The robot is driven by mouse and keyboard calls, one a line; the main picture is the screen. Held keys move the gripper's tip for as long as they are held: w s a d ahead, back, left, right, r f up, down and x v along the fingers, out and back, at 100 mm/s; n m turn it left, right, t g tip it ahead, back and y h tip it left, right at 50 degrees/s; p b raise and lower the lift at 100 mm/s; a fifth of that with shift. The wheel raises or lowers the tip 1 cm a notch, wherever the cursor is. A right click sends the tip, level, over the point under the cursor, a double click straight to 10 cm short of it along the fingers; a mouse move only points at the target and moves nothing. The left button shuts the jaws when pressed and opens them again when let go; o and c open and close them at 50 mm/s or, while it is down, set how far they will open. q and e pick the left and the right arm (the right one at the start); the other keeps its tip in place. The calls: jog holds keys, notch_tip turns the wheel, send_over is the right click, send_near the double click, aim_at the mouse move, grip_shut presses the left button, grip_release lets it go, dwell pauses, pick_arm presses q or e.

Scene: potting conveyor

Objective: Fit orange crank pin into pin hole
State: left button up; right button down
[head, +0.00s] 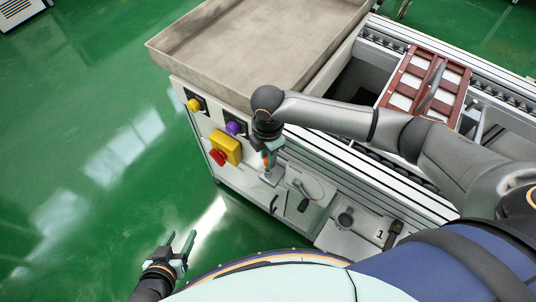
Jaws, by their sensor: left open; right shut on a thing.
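My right gripper (268,152) points down in front of the machine's side panel, beside the yellow box. It is shut on a small orange part, which I take to be the crank pin (266,160); the fingers hide most of it. A light grey block (270,176) lies just below the fingertips. I cannot tell whether the pin touches it, and I cannot make out the pin hole. My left gripper (181,247) is open and empty, low over the green floor at the lower left, well away from the panel.
A yellow box with a red knob (217,157), a purple knob (235,128) and a yellow knob (194,104) are on the panel. A ledge to the right carries a light plate (305,183) and a dark round fitting (345,218). A large tray (160,52) stands above.

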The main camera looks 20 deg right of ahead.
pick_arm(q)
jog(key=shift+r, duration=0.2)
jog(key=shift+r+p, duration=0.3)
jog(key=shift+p, duration=0.1)
jog(key=shift+r, duration=0.2)
jog(key=shift+r+p, duration=0.3)
jog(key=shift+p, duration=0.15)
jog(key=shift+f+b, duration=0.85)
pick_arm(e)
jog(key=shift+f, duration=1.95)
jog(key=c, duration=0.6)
grip_release()
pick_arm(q)
jog(key=shift+w+r, duration=0.1)
pick_arm(e)
notch_tip(320, 180, up, 12)
jog(key=shift+r+p, duration=0.1)
jog(key=shift+p, duration=1.05)
pick_arm(q)
jog(key=shift+s+a+r+y, duration=0.1)
jog(key=shift+s+a+y, duration=0.05)
jog(key=shift+s+a, duration=0.3)
jog(key=shift+s+a+y, duration=0.15)
jog(key=shift+s+a, duration=0.05)
jog(key=shift+a, duration=0.3)
pick_arm(e)
jog(key=shift+r, duration=0.25)
